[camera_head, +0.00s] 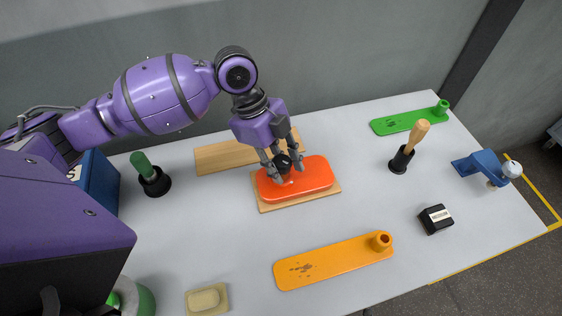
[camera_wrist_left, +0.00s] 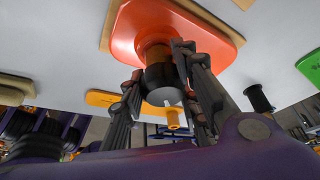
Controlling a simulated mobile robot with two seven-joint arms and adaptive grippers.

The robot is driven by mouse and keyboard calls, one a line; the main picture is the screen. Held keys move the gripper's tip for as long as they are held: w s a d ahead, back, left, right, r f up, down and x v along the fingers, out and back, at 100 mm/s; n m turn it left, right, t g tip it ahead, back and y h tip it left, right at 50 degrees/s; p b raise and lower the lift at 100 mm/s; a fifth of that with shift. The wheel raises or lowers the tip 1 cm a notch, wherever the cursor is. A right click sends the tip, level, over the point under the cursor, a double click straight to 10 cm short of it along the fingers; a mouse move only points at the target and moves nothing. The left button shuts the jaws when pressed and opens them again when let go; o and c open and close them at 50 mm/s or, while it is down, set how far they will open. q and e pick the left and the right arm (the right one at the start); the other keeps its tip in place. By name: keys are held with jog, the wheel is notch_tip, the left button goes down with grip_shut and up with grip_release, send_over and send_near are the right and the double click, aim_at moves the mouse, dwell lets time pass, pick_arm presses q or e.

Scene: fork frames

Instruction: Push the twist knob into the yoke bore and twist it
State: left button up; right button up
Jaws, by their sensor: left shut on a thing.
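A black twist knob (camera_head: 283,163) is between the fingers of my left gripper (camera_head: 287,173) above the middle of a red-orange block (camera_head: 316,177). In the left wrist view the knob (camera_wrist_left: 160,78) is a dark cylinder with a grey end. It lines up with a round orange-brown collar (camera_wrist_left: 154,50) on the block and appears to meet it. I cannot tell how deep it sits in the bore. My left gripper is shut on the knob, one finger on each side. The block lies on a wooden board (camera_head: 267,206). My right gripper is not in view.
An orange plate (camera_head: 325,264) lies in front, a green plate (camera_head: 399,122) at back right. A wooden-handled tool (camera_head: 407,150), black box (camera_head: 435,219) and blue bracket (camera_head: 483,163) stand right. A green-handled tool (camera_head: 150,177) and wooden plank (camera_head: 222,157) are left and behind.

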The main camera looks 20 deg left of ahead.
pick_arm(q)
jog(key=shift+f, duration=0.5)
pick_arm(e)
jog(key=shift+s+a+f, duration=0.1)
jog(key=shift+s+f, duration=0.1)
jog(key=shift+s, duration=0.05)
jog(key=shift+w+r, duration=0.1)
pick_arm(q)
jog(key=shift+r, duration=0.35)
jog(key=shift+r+p, duration=0.4)
jog(key=shift+r, duration=0.05)
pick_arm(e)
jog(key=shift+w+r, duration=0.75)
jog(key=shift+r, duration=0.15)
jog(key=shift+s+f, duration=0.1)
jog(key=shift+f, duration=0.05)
pick_arm(q)
jog(key=shift+f, duration=0.8)
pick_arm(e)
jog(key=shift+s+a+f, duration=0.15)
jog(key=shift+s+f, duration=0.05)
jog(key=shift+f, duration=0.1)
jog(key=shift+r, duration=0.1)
